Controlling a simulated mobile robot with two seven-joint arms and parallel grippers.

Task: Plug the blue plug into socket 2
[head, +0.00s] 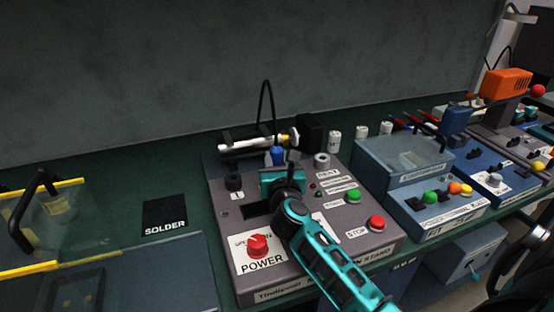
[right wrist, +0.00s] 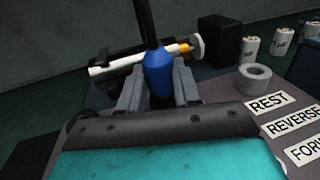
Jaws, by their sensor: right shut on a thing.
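The blue plug (head: 278,155) stands upright between the fingers of my right gripper (head: 277,166), over the back part of the grey pump stand (head: 330,240). In the right wrist view the blue plug (right wrist: 158,73) sits between the two grey fingers (right wrist: 158,88), with a black cable rising from its top. The plug's lower end is hidden, so I cannot tell whether it is in a socket. A dark round socket (head: 234,181) is left of the gripper. A grey ring (head: 321,160) is right of it. Socket 2 cannot be made out. My left gripper is not in view.
A white syringe-like tube (head: 245,145) lies in a holder behind the plug, beside a black block (head: 311,132). A red power knob (head: 258,245) and green (head: 354,195) and red (head: 377,223) buttons are on the stand. A black solder pad (head: 165,215) is to the left.

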